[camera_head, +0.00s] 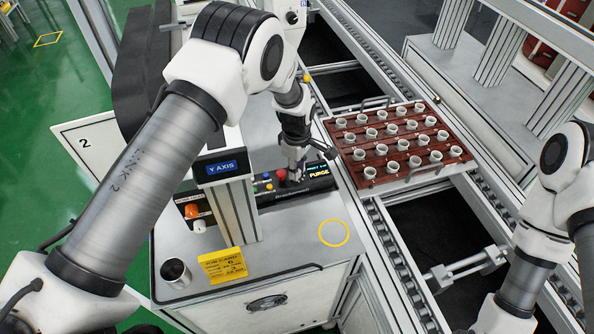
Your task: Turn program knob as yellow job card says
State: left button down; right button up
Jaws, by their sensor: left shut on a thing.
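The yellow job card (221,266) stands on the grey cabinet top; it shows a 6 and a 3, with other print too small to read surely. The black control box (308,188) behind it has coloured buttons, a red button (282,175) and a display (319,173) reading PURGE, under a smaller unclear line. My left gripper (296,174) points down at this box and is shut on what appears to be the program knob, which its fingers hide along with any pointer marks. Of my right arm only links show at the right edge; its gripper is out of view.
A post with a Y AXIS sign (221,168) rises close left of the control box. A brown tray (372,187) of white pots rests on the conveyor. The yellow circle (334,233) is empty.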

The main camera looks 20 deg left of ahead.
pick_arm(q)
jog(key=shift+f+m, duration=0.1)
jog(key=shift+m, duration=0.4)
pick_arm(e)
jog(key=shift+f, duration=0.3)
